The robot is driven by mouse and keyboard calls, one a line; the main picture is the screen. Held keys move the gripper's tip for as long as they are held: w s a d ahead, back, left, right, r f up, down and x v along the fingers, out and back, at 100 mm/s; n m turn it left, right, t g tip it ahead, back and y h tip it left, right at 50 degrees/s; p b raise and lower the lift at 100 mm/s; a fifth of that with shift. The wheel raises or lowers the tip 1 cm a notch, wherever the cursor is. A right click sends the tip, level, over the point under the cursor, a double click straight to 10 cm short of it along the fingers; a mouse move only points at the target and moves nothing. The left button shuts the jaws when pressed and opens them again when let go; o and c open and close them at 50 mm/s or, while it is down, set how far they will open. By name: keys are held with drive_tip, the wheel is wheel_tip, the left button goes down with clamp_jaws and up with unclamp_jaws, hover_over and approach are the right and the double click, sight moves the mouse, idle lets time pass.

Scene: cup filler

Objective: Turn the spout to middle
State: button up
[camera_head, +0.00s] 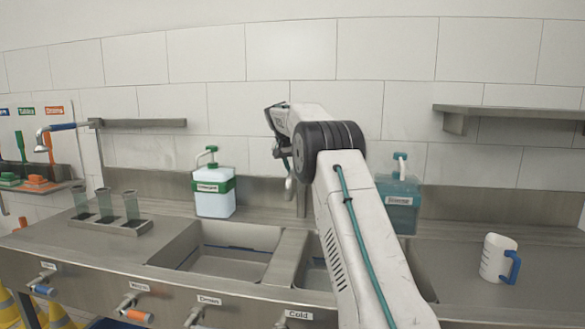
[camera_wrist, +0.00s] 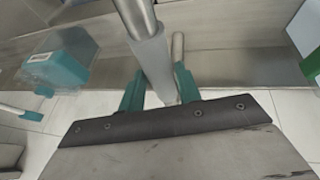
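The spout (camera_wrist: 150,55), a grey metal tube with a thicker pale end, runs from the top of the wrist view down between my gripper's fingers. My gripper (camera_wrist: 160,82) has two teal fingers, one on each side of the spout end, and they look apart rather than clamped on it. In the head view my gripper (camera_head: 281,150) is at the back wall, mostly hidden behind my arm. The pale spout end (camera_head: 290,187) hangs just below it, near the divider between the basins. The spout's base is hidden by my arm.
A left basin (camera_head: 225,248) and a partly hidden basin (camera_head: 313,272) lie in the steel counter. A green-and-white pump bottle (camera_head: 215,200) stands left of my gripper, a teal pump bottle (camera_head: 402,205) right. A white jug (camera_head: 495,258) stands at right. A rack holds glass tubes (camera_head: 131,205).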

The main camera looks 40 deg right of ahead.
drive_tip(key=shift+o, duration=1.1)
drive_tip(key=shift+a+r, duration=0.15)
drive_tip(key=shift+r, duration=0.15)
drive_tip(key=v, duration=0.7)
drive_tip(key=shift+a, duration=0.1)
